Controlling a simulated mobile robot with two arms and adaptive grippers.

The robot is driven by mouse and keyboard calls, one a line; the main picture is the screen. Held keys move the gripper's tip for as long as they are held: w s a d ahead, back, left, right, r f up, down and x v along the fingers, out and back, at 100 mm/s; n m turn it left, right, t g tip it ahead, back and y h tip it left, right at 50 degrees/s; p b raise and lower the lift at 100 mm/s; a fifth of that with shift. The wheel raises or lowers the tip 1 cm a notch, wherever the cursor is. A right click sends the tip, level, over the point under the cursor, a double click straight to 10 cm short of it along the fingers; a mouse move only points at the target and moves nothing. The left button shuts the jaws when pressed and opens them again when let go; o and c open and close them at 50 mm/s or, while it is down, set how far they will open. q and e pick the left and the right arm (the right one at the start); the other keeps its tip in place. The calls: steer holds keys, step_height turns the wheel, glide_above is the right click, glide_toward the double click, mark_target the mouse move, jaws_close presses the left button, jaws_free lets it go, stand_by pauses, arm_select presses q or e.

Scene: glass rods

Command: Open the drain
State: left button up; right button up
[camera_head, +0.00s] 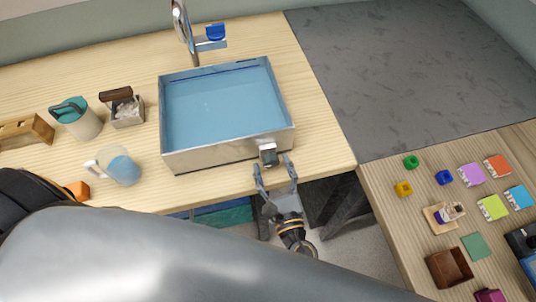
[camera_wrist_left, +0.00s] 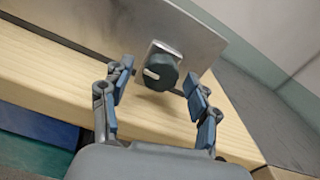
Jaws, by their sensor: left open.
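The sink (camera_head: 228,158) is a metal basin full of blue water on the wooden counter. A dark round knob with a white mark sits on a metal plate at the sink's front right corner; this drain knob (camera_head: 268,155) also shows in the left wrist view (camera_wrist_left: 160,72). My left gripper (camera_head: 274,172) is open just in front of the knob. In the left wrist view, the open fingers (camera_wrist_left: 157,85) point at the knob, one on each side and a little short of it. No finger visibly touches the knob. My right gripper is not in view.
A faucet (camera_head: 190,35) with a blue handle stands behind the sink. A clear pitcher (camera_head: 120,168), a teal-lidded canister (camera_head: 77,119) and a small box (camera_head: 124,110) stand left of it. Coloured blocks and cards lie on the right-hand table (camera_head: 420,245). A grey surface (camera_head: 390,70) is clear.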

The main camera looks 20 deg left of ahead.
arm_select(q)
steer(key=shift+s, duration=0.1)
steer(key=shift+c, duration=0.3)
steer(key=c, duration=1.1)
